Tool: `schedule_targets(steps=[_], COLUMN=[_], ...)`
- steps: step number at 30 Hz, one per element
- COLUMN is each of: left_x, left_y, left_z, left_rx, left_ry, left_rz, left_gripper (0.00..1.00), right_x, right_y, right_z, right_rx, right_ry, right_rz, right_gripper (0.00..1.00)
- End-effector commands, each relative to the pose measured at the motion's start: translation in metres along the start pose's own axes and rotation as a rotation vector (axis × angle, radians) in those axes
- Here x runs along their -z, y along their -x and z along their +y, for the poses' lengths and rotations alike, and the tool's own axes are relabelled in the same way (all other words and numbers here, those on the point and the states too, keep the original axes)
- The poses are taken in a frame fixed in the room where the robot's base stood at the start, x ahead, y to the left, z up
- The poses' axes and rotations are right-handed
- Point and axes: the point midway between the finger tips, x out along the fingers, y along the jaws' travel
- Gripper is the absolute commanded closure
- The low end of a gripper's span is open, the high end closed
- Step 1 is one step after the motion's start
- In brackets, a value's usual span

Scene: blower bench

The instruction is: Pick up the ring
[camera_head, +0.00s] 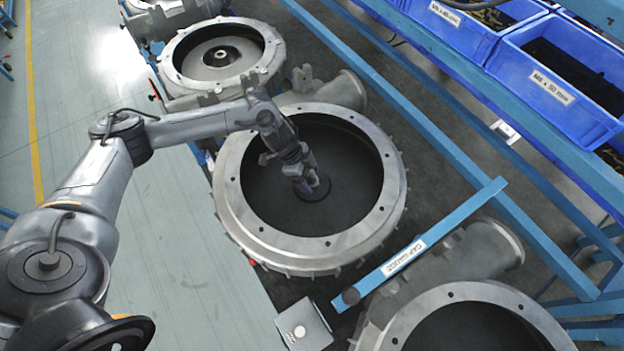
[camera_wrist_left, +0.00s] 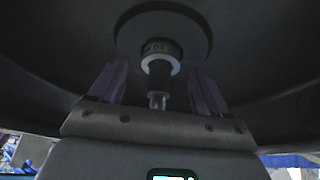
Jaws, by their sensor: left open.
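A light grey ring (camera_wrist_left: 161,50) with dark markings sits around a short central shaft (camera_wrist_left: 157,99) in the left wrist view. A round dark hub disc (camera_wrist_left: 190,28) lies behind it. My left gripper (camera_wrist_left: 160,74) is open, with one purple finger on each side of the ring and shaft and a visible gap on both sides. In the head view my left gripper (camera_head: 312,184) reaches down into the open blower housing (camera_head: 231,217), over its centre. The gripper hides the ring there. My right gripper is not in view.
The housing's thick bolted rim surrounds my left wrist. Other housings stand behind (camera_head: 180,85) and at front right (camera_head: 385,325). A blue bar (camera_head: 440,235) with a gauge label lies at right. Blue bins (camera_head: 550,90) stand at upper right. The floor at left is clear.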

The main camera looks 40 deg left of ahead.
Motion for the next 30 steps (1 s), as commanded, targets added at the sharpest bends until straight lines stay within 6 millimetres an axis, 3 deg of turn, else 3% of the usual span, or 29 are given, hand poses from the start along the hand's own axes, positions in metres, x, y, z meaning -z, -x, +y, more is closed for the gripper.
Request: schedule_targets(steps=[4,12,25,30], left_x=[-0.0001,-0.0008,-0.0007,-0.0003], left_y=[-0.0121,-0.0148,-0.0145,-0.0141], left_z=[0.0,-0.0003,-0.0003,-0.0006], left_rx=[0.0,0.001,0.001,0.002], left_ry=[0.001,0.0,0.001,0.001], left_rz=[-0.001,-0.001,-0.001,0.0], left_gripper=[0.23,0.23,0.87,0.88], right_x=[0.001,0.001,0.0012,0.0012], right_y=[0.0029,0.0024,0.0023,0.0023], right_z=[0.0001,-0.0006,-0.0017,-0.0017], right_rx=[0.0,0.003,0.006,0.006], right_ry=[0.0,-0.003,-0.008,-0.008], right_rz=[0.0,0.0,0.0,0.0], right_gripper=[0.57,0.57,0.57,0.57])
